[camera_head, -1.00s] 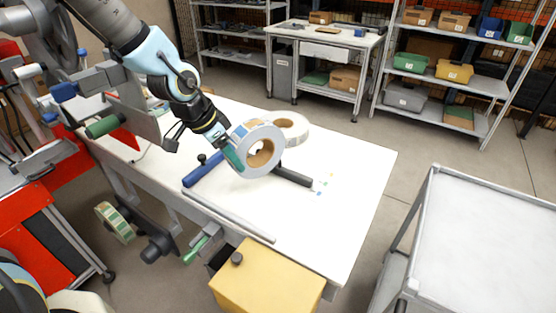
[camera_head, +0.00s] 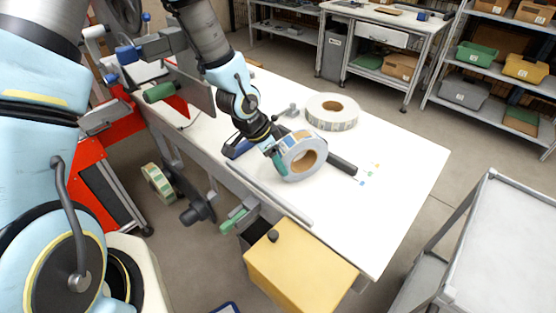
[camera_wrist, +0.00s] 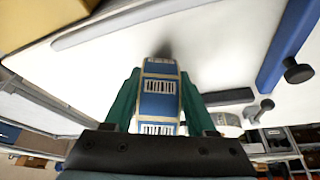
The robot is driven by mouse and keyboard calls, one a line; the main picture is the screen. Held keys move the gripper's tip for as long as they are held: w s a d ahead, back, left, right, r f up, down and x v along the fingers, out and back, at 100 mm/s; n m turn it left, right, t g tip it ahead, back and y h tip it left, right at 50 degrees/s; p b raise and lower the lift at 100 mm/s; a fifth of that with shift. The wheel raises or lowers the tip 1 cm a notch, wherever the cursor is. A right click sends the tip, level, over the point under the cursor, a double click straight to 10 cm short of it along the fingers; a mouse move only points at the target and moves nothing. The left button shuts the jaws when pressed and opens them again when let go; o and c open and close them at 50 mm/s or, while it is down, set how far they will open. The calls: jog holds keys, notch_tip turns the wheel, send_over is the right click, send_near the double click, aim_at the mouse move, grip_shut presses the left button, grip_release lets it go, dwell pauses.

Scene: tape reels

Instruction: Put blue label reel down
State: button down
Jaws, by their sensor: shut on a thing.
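The blue label reel (camera_head: 290,150) is a roll with a brown core and blue-and-white labels on its outer face. My gripper (camera_head: 276,157) is shut on it and holds it upright over the front part of the white table (camera_head: 395,200). In the wrist view the blue labels of the reel (camera_wrist: 159,98) show between the two green fingers of my gripper (camera_wrist: 160,105). I cannot tell whether the reel's lower edge touches the table.
Another reel (camera_head: 322,123) lies flat farther back. A dark bar (camera_head: 342,163) lies beside the held reel, with small coloured stickers (camera_head: 366,174) past its end. A yellow box (camera_head: 297,270) stands at the table's front edge. The table's right part is clear.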

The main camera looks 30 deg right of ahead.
jog(key=shift+f, duration=0.1)
jog(key=shift+c, duration=1.1)
grip_release()
jog(key=shift+r, duration=0.2)
jog(key=v, duration=1.2)
jog(key=shift+p, duration=0.45)
jog(key=shift+f, duration=0.1)
